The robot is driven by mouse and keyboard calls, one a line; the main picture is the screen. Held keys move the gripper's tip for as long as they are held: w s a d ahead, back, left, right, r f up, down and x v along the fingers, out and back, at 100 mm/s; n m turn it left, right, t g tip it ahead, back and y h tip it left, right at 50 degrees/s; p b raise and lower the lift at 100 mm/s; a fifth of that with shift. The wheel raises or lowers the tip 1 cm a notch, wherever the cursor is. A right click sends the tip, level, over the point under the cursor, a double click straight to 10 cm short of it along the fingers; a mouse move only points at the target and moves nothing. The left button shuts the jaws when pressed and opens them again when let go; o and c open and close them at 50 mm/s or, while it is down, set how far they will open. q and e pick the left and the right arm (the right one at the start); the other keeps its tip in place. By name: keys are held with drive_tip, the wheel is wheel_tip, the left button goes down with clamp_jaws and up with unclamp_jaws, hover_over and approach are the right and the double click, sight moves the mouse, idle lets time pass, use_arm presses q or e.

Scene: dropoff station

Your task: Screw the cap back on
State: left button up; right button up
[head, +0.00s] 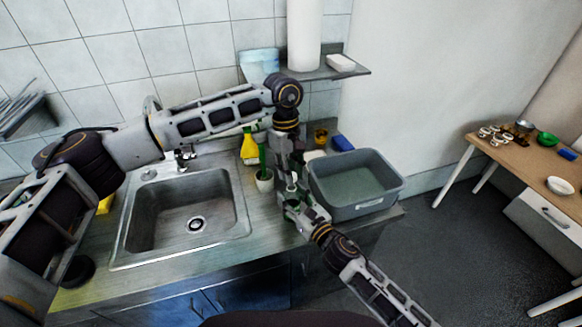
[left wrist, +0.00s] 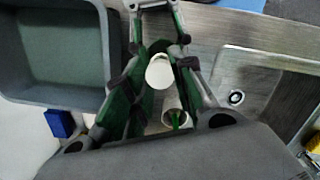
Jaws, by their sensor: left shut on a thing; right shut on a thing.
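My left gripper (head: 287,178) reaches down from above between the sink and the grey tub. In the left wrist view, its green-padded fingers (left wrist: 158,80) are shut around a round white cap (left wrist: 159,71). My right gripper (head: 296,203) comes up from the lower right and meets the left gripper just below it. It also shows at the top of the left wrist view (left wrist: 157,12). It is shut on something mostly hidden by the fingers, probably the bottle. I cannot tell whether cap and bottle touch.
The grey tub (head: 352,209) stands close right of the grippers. A white pot with a green brush (head: 264,182) and a yellow spray bottle (head: 249,149) stand close left. The sink (head: 130,250) is further left. A blue sponge (head: 342,143) lies behind the tub.

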sight(292, 202)
use_arm(q)
drive_tip(key=shift+f, duration=0.15)
idle(0.4)
drive_tip(key=shift+f, duration=0.75)
drive_tip(key=shift+f, duration=0.6)
idle(0.8)
drive_tip(key=m+y, duration=0.1)
drive_tip(key=m, duration=0.8)
drive_tip(key=m+y, duration=0.1)
drive_tip(key=m, duration=0.9)
drive_tip(key=shift+d+m, duration=0.15)
drive_tip(key=shift+m, duration=0.15)
idle(0.4)
drive_tip(key=o, duration=0.7)
drive_tip(key=shift+c, duration=0.2)
